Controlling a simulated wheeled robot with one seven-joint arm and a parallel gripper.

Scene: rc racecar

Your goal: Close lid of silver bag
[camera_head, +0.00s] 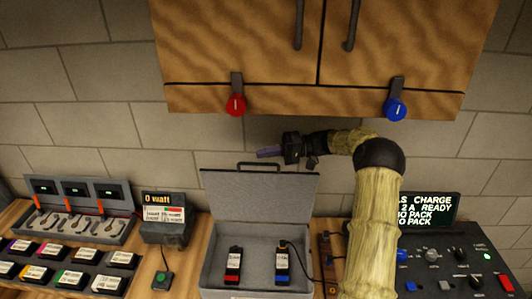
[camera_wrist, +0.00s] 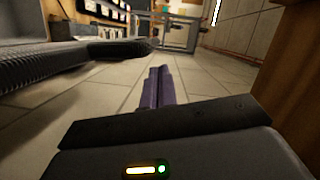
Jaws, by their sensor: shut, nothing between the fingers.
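The silver bag is an open grey case (camera_head: 208,257) on the counter. Its lid (camera_head: 258,198) stands raised at the back, with a dark handle (camera_head: 259,166) on its top edge. My gripper (camera_head: 262,154) is just above the lid's top edge, near the handle, pointing left. Its purple fingers are together and empty; they also show in the wrist view (camera_wrist: 158,88). In the wrist view a dark ribbed edge (camera_wrist: 75,50) lies to the left of the fingers, probably the lid or its handle. I cannot tell whether the gripper touches the lid.
Two battery packs, one with a red end (camera_head: 234,266) and one with a blue end (camera_head: 282,264), stand inside the case. A power meter (camera_head: 166,222) is at left, a control panel (camera_head: 455,262) at right. A wooden cabinet (camera_head: 240,50) hangs above my gripper.

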